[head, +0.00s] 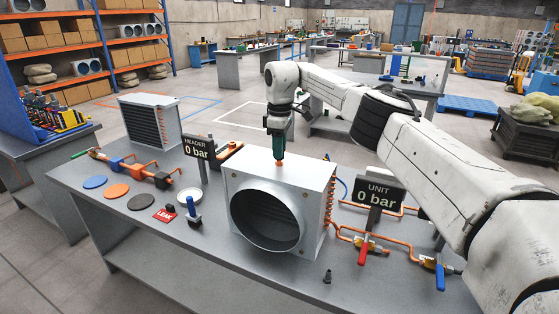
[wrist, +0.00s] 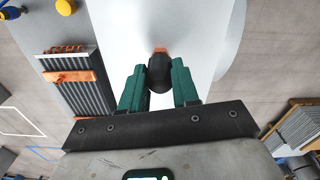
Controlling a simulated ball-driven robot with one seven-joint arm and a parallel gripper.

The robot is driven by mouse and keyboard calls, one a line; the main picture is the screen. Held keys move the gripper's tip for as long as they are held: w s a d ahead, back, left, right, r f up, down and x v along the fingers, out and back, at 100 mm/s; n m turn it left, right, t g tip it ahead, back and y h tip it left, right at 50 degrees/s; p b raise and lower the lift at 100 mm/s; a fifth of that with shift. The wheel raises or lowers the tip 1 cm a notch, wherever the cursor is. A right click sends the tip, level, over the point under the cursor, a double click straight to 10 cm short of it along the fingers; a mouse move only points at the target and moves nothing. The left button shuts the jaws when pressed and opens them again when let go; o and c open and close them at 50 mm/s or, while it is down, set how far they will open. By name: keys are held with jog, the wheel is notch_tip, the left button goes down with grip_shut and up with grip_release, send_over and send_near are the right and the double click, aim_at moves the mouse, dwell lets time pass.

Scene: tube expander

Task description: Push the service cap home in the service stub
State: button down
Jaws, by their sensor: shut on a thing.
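My gripper (head: 279,146) points straight down over the top of the grey box unit (head: 312,182) with the big round duct opening. In the wrist view its two green fingers (wrist: 160,75) are closed on a black, rounded cap (wrist: 160,78). An orange stub (wrist: 161,50) shows just past the cap. In the head view the orange stub (head: 280,159) rises from the unit's top, right under the fingertips. The fingers hide the cap there. I cannot tell how far the cap sits in the stub.
The UNIT sign reading 0 bar (head: 379,193) and copper pipes with a red valve handle (head: 363,253) and a blue one (head: 440,275) stand on the right. A small black fitting (head: 327,277) stands at the bench's front. Coloured discs (head: 117,190) lie left.

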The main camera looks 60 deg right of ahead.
jog(key=shift+f, duration=0.15)
grip_release()
dwell(0.8)
